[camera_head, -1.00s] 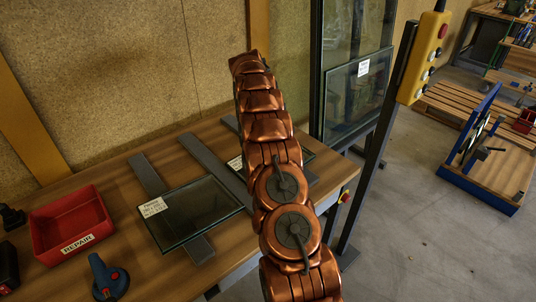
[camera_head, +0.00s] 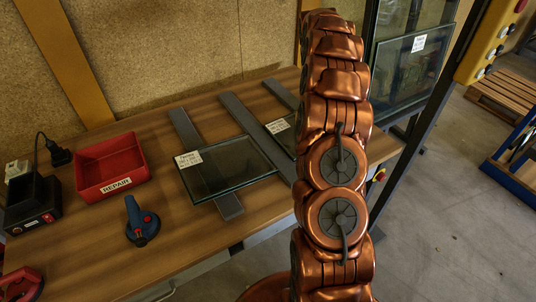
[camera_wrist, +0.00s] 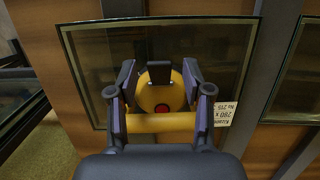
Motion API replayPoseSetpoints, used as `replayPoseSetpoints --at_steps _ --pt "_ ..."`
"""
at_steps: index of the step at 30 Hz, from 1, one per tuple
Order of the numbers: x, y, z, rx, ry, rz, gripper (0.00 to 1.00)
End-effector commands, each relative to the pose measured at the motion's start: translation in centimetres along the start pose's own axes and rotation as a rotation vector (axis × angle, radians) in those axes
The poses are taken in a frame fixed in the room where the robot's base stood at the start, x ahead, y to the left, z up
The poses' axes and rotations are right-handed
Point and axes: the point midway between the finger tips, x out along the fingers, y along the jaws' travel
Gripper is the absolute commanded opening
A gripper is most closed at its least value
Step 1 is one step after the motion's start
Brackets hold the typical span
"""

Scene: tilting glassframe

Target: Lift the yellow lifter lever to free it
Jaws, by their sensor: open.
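In the wrist view my gripper (camera_wrist: 160,80) is open, its dark fingers on either side of a yellow lifter. The lifter shows a round yellow body (camera_wrist: 147,97) with a red button (camera_wrist: 161,109) and a yellow bar (camera_wrist: 160,123) across the space between the fingers. I cannot tell which part is the lever, or whether the fingers touch the yellow parts. A dark block (camera_wrist: 158,72) overlaps the body's far edge. The lifter is over a glass pane (camera_wrist: 85,60) with a white label (camera_wrist: 226,114). In the head view my arm hides the gripper and lifter.
On the wooden table, a labelled glass pane (camera_head: 235,165) lies on grey bars (camera_head: 186,130). A red REPAIR tray (camera_head: 92,190), a blue handheld tool (camera_head: 139,222) and a black box (camera_head: 32,208) are at left. A yellow control box (camera_head: 490,45) on a post stands at right.

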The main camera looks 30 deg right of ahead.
Motion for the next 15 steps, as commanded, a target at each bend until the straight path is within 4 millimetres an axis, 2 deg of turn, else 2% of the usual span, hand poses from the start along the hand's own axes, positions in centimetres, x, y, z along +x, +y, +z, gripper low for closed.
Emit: replayPoseSetpoints --at_steps 15 --pt "0.66 0.02 0.82 0.001 0.184 -0.001 0.5"
